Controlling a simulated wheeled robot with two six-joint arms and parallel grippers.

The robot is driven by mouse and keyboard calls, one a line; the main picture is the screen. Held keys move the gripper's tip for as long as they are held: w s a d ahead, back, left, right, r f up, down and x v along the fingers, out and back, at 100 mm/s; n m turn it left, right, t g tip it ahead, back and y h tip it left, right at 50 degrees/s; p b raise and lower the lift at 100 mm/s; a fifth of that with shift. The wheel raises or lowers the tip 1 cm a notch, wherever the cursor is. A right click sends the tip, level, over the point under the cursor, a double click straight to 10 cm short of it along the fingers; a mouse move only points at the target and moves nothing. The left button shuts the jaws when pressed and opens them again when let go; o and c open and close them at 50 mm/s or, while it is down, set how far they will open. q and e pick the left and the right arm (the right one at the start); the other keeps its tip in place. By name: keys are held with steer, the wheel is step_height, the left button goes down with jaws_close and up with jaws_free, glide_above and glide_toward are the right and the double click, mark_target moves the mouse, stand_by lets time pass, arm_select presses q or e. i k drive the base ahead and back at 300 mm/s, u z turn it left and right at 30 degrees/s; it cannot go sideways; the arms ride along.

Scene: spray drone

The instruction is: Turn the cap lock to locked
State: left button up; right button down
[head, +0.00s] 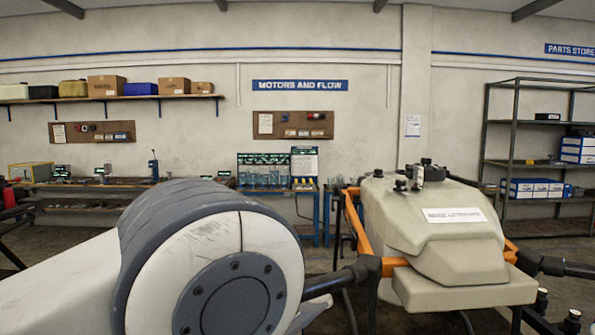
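The spray drone's beige tank (455,255) stands at the right, set in an orange frame (355,225) with black arm tubes. Dark fittings (427,168) sit on top of the tank, with a small grey block among them. They are too small to tell which is the cap lock or how it is set. A white label (453,215) is on the tank's sloping front. A large white and grey link of my own arm fills the lower left and hides part of the drone's left side. Neither gripper shows.
Workbenches with tools and a blue-framed bench (278,172) stand along the back wall. A shelf (110,99) with boxes hangs above at the left. A metal rack (540,160) with boxes is at the right. The space above the tank looks clear.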

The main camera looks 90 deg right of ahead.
mark_target(426, 162)
steer(key=z, duration=3)
steer(key=i, duration=0.5)
steer(key=z, duration=0.45)
steer(key=k, duration=0.5)
steer(key=z, duration=0.75)
steer(key=i, duration=0.6)
steer(key=u, duration=0.85)
